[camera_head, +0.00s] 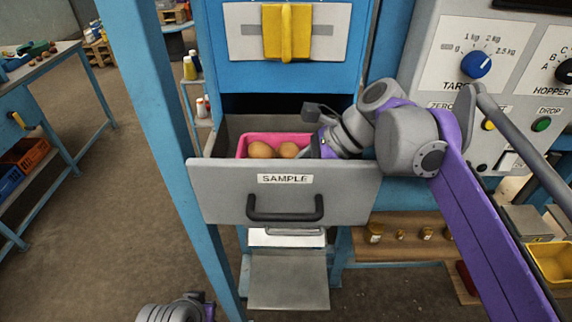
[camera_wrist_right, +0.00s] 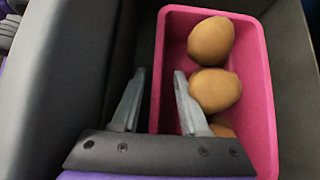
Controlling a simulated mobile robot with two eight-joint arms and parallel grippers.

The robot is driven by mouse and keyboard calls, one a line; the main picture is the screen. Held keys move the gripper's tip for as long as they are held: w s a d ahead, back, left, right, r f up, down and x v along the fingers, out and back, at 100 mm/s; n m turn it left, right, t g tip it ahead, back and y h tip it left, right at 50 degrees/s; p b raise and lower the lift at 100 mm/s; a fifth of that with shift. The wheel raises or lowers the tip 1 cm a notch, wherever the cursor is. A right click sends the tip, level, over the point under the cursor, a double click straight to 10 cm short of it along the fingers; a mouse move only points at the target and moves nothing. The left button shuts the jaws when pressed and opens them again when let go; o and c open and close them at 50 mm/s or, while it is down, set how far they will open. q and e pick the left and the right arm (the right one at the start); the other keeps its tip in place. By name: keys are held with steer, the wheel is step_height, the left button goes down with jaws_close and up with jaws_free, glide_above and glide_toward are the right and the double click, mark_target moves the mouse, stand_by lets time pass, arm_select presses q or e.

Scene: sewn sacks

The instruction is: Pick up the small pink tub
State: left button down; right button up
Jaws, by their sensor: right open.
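The small pink tub (camera_head: 242,147) sits inside the open drawer marked SAMPLE (camera_head: 340,195). It holds several brown, potato-like items (camera_head: 261,150). In the right wrist view the tub (camera_wrist_right: 259,118) shows its pink rim and the items (camera_wrist_right: 211,41). My right gripper (camera_wrist_right: 159,74) is open, reaching down into the drawer. In that view one finger is outside the tub's left wall and the other is on the inner side, with the wall between them. In the head view its fingertips are mostly hidden. Part of my left arm shows at the bottom edge; its fingers are not in view.
The drawer's dark wall (camera_wrist_right: 75,60) stands close to the left of the gripper. A control panel (camera_head: 460,50) is at the right. A blue post (camera_head: 150,100) stands left of the drawer. A yellow bin (camera_head: 553,262) sits at lower right.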

steer(key=shift+c, duration=0.3)
jaws_close()
stand_by(1.1)
